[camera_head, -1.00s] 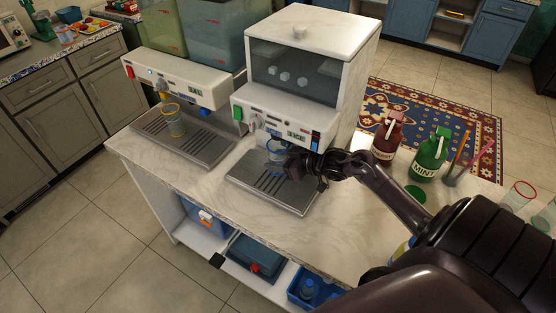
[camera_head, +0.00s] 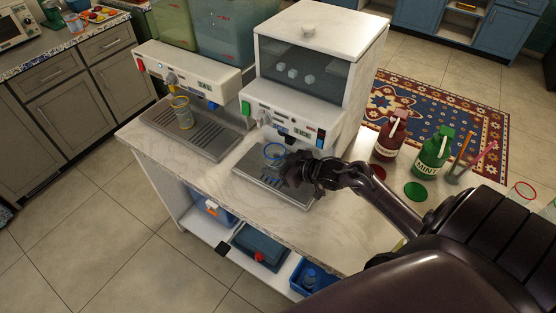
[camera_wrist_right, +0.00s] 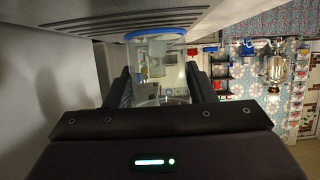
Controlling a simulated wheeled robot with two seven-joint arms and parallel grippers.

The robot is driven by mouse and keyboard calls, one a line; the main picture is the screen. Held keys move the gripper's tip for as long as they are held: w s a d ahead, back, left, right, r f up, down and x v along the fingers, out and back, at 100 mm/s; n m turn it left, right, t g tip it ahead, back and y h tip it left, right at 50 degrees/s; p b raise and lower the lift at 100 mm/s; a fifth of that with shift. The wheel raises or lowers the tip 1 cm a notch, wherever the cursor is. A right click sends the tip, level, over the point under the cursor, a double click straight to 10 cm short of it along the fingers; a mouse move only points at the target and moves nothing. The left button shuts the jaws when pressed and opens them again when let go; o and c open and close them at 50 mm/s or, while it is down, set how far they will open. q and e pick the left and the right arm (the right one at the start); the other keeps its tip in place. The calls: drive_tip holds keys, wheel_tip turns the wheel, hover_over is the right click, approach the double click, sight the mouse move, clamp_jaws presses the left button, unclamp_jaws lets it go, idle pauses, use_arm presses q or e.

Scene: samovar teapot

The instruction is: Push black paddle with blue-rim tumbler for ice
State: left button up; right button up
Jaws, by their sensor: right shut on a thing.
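A clear tumbler with a blue rim (camera_head: 275,150) is upright in my right gripper (camera_head: 292,166), above the front of the right machine's drip tray (camera_head: 262,190). The blue rim also shows in the right wrist view (camera_wrist_right: 155,34), with the clear wall between the two dark fingers (camera_wrist_right: 160,85). The right machine (camera_head: 300,107) has ice cubes behind its window. My left gripper is not in view.
A yellow-rim tumbler (camera_head: 183,115) stands on the left machine's tray (camera_head: 195,136). A red bottle (camera_head: 390,139), a green mint bottle (camera_head: 432,153) and a glass with stirrers (camera_head: 460,171) stand to the right. The counter's front edge (camera_head: 240,222) is clear.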

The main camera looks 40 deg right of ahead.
idle(0.6)
drive_tip(key=s+a+p, duration=0.1)
drive_tip(key=a, duration=0.1)
drive_tip(key=s+a+p, duration=0.1)
drive_tip(key=a+p, duration=0.1)
drive_tip(key=a, duration=0.1)
drive_tip(key=s+a+p, duration=0.1)
drive_tip(key=a, duration=0.2)
drive_tip(key=shift+s+a+r, duration=0.1)
drive_tip(key=shift+s, duration=0.15)
drive_tip(key=shift+s+a+p, duration=0.2)
drive_tip(key=shift+a+p, duration=0.1)
drive_tip(key=shift+a, duration=0.25)
drive_tip(key=shift+w, duration=0.1)
drive_tip(key=s+a+r+m+h+b, duration=0.1)
drive_tip(key=a+r+m+h+b, duration=0.1)
drive_tip(key=r+b, duration=0.3)
drive_tip(key=s+a+r+m+h+b, duration=0.1)
drive_tip(key=a+r+m+h+b, duration=0.1)
drive_tip(key=r+b, duration=0.3)
wheel_tip(320, 180, up, 4)
drive_tip(key=shift+s+a+r+m+t+h, duration=0.15)
drive_tip(key=shift+s+a+m+t+h, duration=0.25)
drive_tip(key=shift+h, duration=0.3)
